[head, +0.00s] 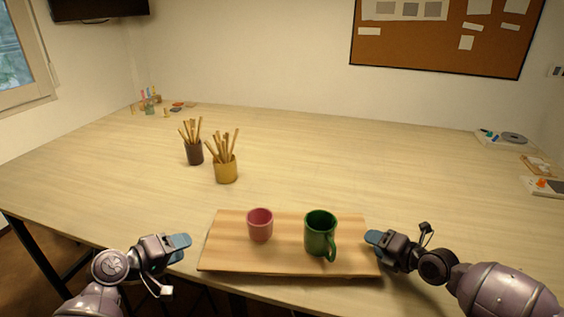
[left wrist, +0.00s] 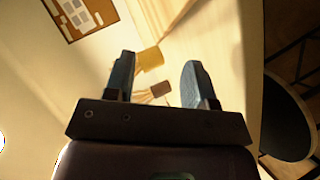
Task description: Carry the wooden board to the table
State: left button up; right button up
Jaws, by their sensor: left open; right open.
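The wooden board (head: 285,262) lies flat at the front of the pale table (head: 330,160), close to its front edge, and appears to rest on it. A pink cup (head: 260,226) and a green mug (head: 319,232) stand upright on it. My left gripper (head: 184,249) is open just off the board's left end, apparently not touching. Its two blue fingers (left wrist: 157,82) are apart and empty in the left wrist view. My right gripper (head: 374,239) is open at the board's right end; whether it touches is unclear.
A dark pot (head: 194,153) and a yellow pot (head: 225,171), both holding wooden tools, stand behind the board to the left. Small items (head: 150,101) sit at the far left corner, and trays (head: 502,138) at the right edge. The table's middle is clear.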

jog(key=shift+v, duration=3.85)
